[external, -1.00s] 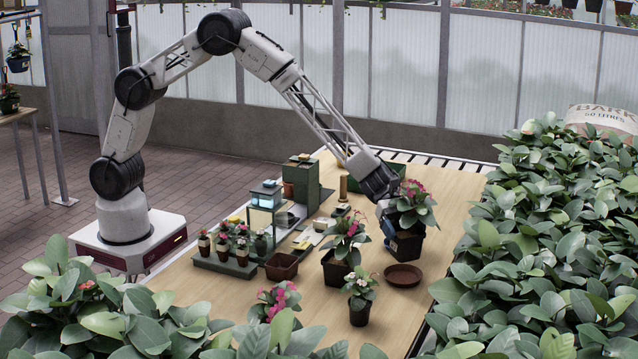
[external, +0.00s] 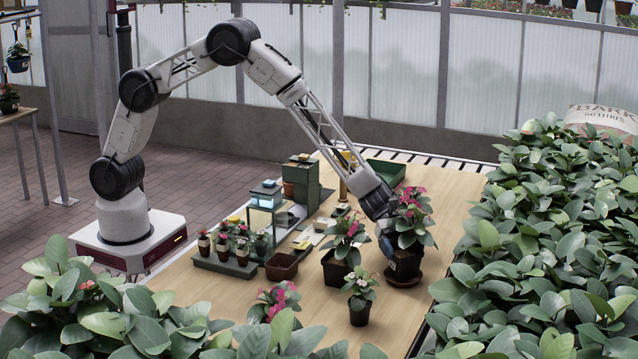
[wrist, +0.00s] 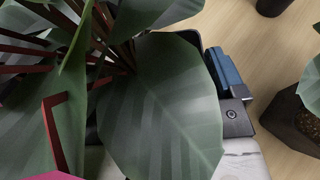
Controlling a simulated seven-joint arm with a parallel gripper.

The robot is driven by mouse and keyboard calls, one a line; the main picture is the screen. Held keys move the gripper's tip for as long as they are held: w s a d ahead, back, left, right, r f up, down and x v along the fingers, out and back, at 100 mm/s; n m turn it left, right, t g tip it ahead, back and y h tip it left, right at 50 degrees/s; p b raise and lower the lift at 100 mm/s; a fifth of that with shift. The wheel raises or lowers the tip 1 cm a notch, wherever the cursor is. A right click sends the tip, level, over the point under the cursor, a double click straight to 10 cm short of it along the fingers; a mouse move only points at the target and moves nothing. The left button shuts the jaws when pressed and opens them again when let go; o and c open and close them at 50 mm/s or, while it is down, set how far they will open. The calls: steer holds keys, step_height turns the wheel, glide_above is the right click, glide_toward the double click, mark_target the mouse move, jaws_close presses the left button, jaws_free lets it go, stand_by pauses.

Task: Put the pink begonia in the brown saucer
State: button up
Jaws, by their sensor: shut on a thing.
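The pink begonia (external: 412,212), with green leaves and pink flowers in a black pot (external: 404,262), is upright at the right of the table. My gripper (external: 388,245) is shut on the pot from its left side. The pot is over the brown saucer (external: 404,281), whose rim shows around the pot's bottom; I cannot tell whether the pot touches it. In the wrist view the begonia's big leaves (wrist: 160,100) cover most of the picture, and part of my gripper (wrist: 232,105) shows beside them. The pot is mostly hidden there.
Another potted begonia (external: 345,240) stands close to the left of my gripper, and a white-flowered plant (external: 360,290) stands in front. A small empty brown planter (external: 281,267) and a rack of small pots (external: 225,262) are farther left. Dense foliage (external: 550,240) borders the right edge.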

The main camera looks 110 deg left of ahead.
steer(key=shift+f, duration=0.4)
steer(key=o, duration=0.8)
steer(key=shift+r, duration=0.1)
steer(key=shift+r, duration=0.2)
steer(key=v, duration=1.2)
